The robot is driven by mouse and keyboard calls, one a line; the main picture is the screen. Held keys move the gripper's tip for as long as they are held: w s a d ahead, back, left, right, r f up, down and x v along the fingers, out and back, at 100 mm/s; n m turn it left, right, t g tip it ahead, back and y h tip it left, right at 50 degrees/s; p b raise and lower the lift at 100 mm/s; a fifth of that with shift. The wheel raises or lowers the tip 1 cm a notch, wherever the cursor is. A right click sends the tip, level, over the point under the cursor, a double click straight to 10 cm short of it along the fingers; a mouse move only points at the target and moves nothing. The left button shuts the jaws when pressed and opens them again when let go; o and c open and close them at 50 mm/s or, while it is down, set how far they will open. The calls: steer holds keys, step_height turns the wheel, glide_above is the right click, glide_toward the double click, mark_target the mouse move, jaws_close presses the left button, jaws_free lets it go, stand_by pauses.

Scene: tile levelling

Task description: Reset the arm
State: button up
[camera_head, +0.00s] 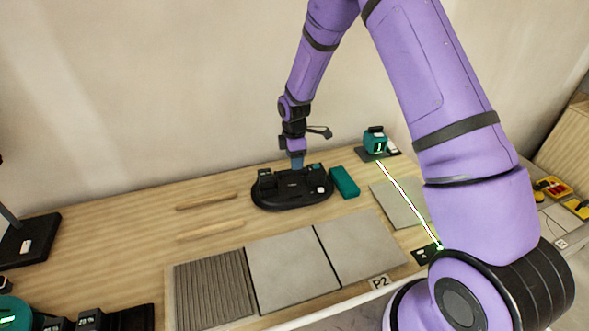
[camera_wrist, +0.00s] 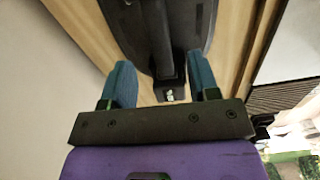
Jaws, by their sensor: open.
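My purple arm reaches over the wooden table from the right. My gripper (camera_head: 296,161) is at the back middle of the table, just above a black oval base (camera_head: 292,201). In the wrist view my gripper (camera_wrist: 165,88) has its two blue fingers apart, with the end of a black part of the base (camera_wrist: 150,25) showing between and beyond them. I cannot tell whether the fingers touch it. Nothing is held between the fingers as far as I can see.
A teal block (camera_head: 344,182) lies right of the base. A teal laser device (camera_head: 375,141) casts a green line across a grey tile (camera_head: 399,207). Grey tiles (camera_head: 291,270) and a ribbed panel (camera_head: 212,289) lie in front. Wooden strips (camera_head: 206,200) lie left.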

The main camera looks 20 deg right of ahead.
steer(key=shift+r, duration=1.5)
steer(key=s+d+r+m+t, duration=0.15)
steer(key=s+r+m, duration=0.35)
steer(key=r, duration=0.8)
steer(key=s+d+r+m+t, duration=0.1)
steer(key=s+d+r+m, duration=0.15)
steer(key=s+r, duration=0.8)
steer(key=s+d+r+m+t, duration=0.1)
steer(key=s+r+m, duration=0.3)
steer(key=s, duration=0.7)
steer(key=s+d+r+m+t, duration=0.1)
steer(key=s+r+m, duration=0.4)
steer(key=s+r, duration=0.3)
steer(key=s, duration=0.3)
steer(key=shift+d+t, duration=0.15)
steer(key=shift+t, duration=0.2)
steer(key=shift+m, duration=0.25)
